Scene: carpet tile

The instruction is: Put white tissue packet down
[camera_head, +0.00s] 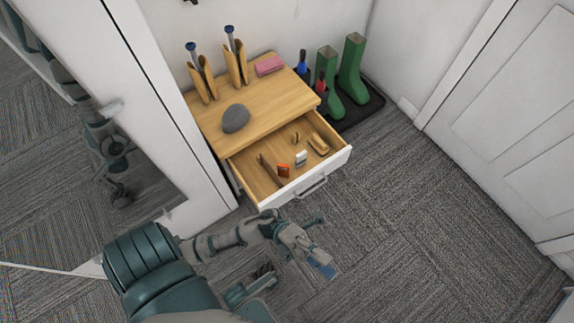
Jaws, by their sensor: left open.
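A small white packet (301,158), which looks like the tissue packet, is in the open drawer (333,160) of a wooden-topped cabinet. My left gripper (322,246) is open over the carpet in front of the drawer. Its fingers are spread and I see nothing between them. It is apart from the packet, nearer to me.
The cabinet top (265,100) holds a grey stone (235,118), a pink item (269,65) and two wooden holders. Green boots (351,70) stand on a dark tray at right. A mirror-like panel (90,140) is at left. The carpet (430,220) at right is clear.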

